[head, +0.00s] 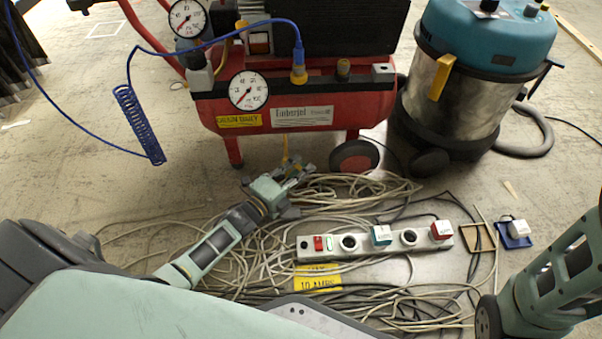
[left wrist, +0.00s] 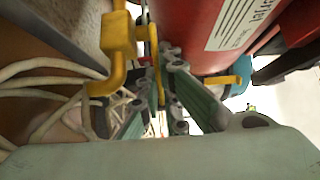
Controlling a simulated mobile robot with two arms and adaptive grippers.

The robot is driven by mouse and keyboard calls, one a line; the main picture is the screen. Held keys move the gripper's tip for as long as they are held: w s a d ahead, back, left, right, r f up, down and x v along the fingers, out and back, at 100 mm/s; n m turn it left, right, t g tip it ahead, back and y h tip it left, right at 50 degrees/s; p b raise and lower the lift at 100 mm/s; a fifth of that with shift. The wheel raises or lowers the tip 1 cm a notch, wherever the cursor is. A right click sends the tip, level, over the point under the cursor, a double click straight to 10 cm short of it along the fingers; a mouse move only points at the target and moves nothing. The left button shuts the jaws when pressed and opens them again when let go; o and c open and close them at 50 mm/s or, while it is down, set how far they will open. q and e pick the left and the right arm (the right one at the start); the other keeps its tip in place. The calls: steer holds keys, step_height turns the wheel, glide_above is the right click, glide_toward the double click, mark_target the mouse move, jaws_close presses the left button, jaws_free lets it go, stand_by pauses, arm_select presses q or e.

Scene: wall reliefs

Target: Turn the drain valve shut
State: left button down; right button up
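The yellow drain valve (head: 285,149) hangs under the red compressor tank (head: 365,104), small in the head view. In the left wrist view its yellow body (left wrist: 118,38) is large at upper left, beside the red tank (left wrist: 195,30). My left gripper (head: 300,171) is low under the tank, close to the valve. In the left wrist view its fingers (left wrist: 161,72) stand apart, with yellow parts behind and between them. Contact cannot be told. My right gripper is out of view.
Tangled pale cables (head: 235,265) cover the floor around a power strip (head: 375,240). A blue vacuum (head: 455,100) stands at the right.

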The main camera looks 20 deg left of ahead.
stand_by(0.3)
arm_select(q)
steer(key=c, duration=2.3)
jaws_free()
steer(key=shift+o, duration=0.2)
steer(key=v, duration=1.2)
